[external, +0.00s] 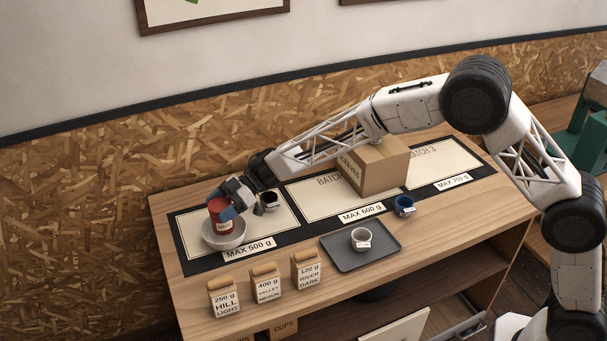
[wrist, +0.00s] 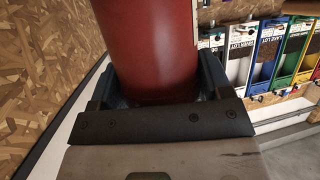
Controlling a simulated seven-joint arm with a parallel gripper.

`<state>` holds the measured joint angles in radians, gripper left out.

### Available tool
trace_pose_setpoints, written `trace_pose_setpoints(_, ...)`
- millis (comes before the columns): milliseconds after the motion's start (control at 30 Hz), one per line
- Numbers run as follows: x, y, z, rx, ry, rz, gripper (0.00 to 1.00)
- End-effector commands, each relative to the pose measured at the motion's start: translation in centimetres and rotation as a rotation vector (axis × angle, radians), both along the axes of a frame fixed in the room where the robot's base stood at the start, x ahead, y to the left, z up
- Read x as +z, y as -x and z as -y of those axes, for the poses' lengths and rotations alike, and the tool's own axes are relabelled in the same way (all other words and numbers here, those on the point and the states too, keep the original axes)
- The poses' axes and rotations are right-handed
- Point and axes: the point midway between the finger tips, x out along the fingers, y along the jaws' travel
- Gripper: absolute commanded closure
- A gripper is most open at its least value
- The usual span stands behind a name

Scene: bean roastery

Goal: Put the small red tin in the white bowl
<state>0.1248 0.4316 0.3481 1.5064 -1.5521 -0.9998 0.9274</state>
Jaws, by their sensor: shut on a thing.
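The small red tin (external: 220,212) is upright between the fingers of my gripper (external: 227,207), which is shut on it. In the external view the tin is at or just above the white bowl (external: 224,241), and its lower end overlaps the bowl's opening. I cannot tell whether the tin touches the bowl's floor. In the wrist view the red tin (wrist: 155,50) fills the upper middle, between the two fingers. The bowl stands on the left pale panel of the dark mat and is not visible in the wrist view.
A dark cup (external: 269,201) stands close right of my gripper. A cardboard box (external: 380,168) sits mid-table under my arm. A blue cup (external: 404,205) and a grey tray (external: 345,256) holding a white cup (external: 361,239) are to the right. Several labelled bags (external: 266,285) line the front.

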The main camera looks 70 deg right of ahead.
Motion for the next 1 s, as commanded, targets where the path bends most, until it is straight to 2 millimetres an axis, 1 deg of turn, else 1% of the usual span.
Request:
trace_pose_setpoints(433,-4.5,0.0,0.0,0.000,-0.001,-0.001,0.54)
trace_pose_setpoints(533,-4.9,0.0,0.0,0.000,-0.001,-0.001,0.54)
trace_pose_setpoints(967,-5.2,0.0,0.0,0.000,-0.001,-0.001,0.54)
trace_pose_setpoints(1000,-5.2,0.0,0.0,0.000,-0.001,-0.001,0.24)
